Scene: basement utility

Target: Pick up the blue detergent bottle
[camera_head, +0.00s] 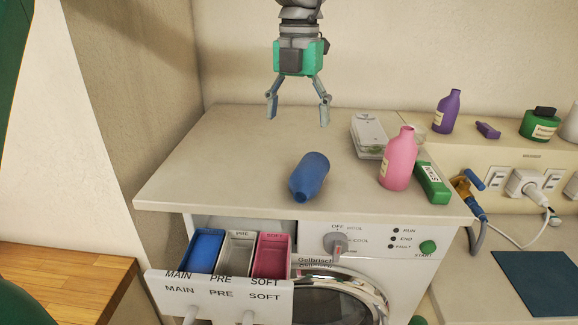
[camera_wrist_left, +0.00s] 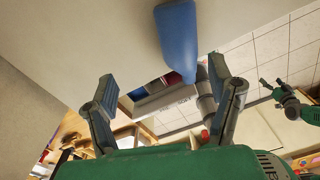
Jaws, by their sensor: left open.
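The blue detergent bottle (camera_head: 310,176) lies on its side on the white top of the washing machine (camera_head: 230,150), near the front edge. Its narrower end points toward the front. My left gripper (camera_head: 298,108) is open and empty, pointing down above and behind the bottle, apart from it. In the left wrist view the bottle (camera_wrist_left: 178,38) shows beyond the open fingers (camera_wrist_left: 164,82). A green and grey gripper at the right of that view, apparently my right one (camera_wrist_left: 272,90), is small, and its opening is unclear.
A pink bottle (camera_head: 398,160), a green box (camera_head: 432,183) and a white pack (camera_head: 369,136) stand right of the blue bottle. The detergent drawer (camera_head: 220,295) is pulled out below. A ledge behind holds a purple bottle (camera_head: 446,112). The top's left side is clear.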

